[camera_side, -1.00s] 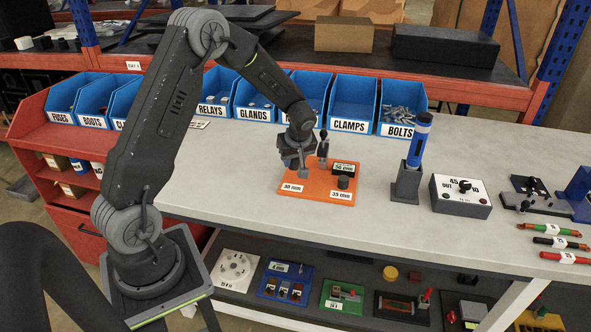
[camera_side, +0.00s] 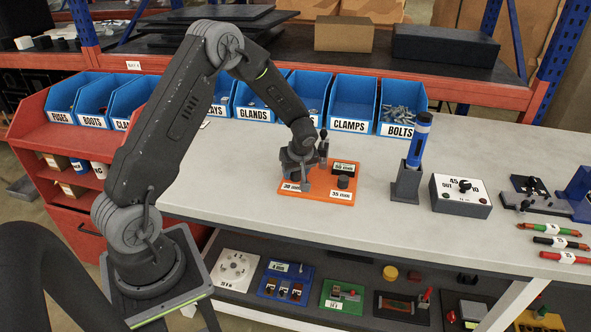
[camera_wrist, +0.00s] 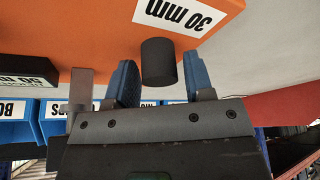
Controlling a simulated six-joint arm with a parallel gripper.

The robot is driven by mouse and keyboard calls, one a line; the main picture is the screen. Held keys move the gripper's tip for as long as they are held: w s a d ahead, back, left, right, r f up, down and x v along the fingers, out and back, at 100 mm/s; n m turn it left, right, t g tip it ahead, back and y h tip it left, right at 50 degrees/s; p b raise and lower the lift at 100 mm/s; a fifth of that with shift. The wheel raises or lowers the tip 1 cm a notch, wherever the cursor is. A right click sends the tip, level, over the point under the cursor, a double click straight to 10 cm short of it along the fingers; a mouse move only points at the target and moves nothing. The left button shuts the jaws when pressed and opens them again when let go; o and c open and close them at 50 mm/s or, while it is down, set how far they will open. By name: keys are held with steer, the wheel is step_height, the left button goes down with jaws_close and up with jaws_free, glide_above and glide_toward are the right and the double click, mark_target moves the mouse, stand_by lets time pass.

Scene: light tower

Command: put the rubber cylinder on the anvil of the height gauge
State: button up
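The orange board (camera_side: 290,193) of the gauge lies on the grey bench, with 30 mm and 35 mm labels, a dark readout block (camera_side: 344,168) and a dark upright post (camera_side: 323,145). A short dark cylinder (camera_side: 343,182) stands near the 35 mm label. My gripper (camera_side: 303,178) is low over the left of the board, by the 30 mm label. In the wrist view its blue fingers (camera_wrist: 160,80) are apart, with a dark cylinder (camera_wrist: 158,63) between them beside the 30 mm label; a narrow gap shows on its right. I cannot tell the anvil clearly.
A blue-topped tool in a dark stand (camera_side: 407,185) and a dial box (camera_side: 461,195) stand right of the board. Blue bins (camera_side: 350,105) line the back. Bare bench lies in front of and between the board and the stand.

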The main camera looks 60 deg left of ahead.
steer(key=shift+o, duration=0.8)
steer(key=w+v, duration=0.1)
steer(key=v, duration=1.2)
steer(key=s+d+r+m+t+h, duration=0.2)
steer(key=s+d+r+m+t, duration=0.1)
steer(key=s+d+r+m, duration=0.7)
steer(key=s+d+r, duration=0.3)
steer(key=s, duration=0.2)
steer(key=shift+s+d+m+h, duration=0.4)
steer(key=shift+o, duration=0.4)
steer(key=s+d+m+t+h, duration=0.1)
steer(key=s+d+m, duration=0.3)
steer(key=s, duration=0.3)
steer(key=shift+r+m+t+h, duration=0.25)
steer(key=shift+m+t+h, duration=0.05)
steer(key=shift+m, duration=0.2)
steer(key=shift+a, duration=0.1)
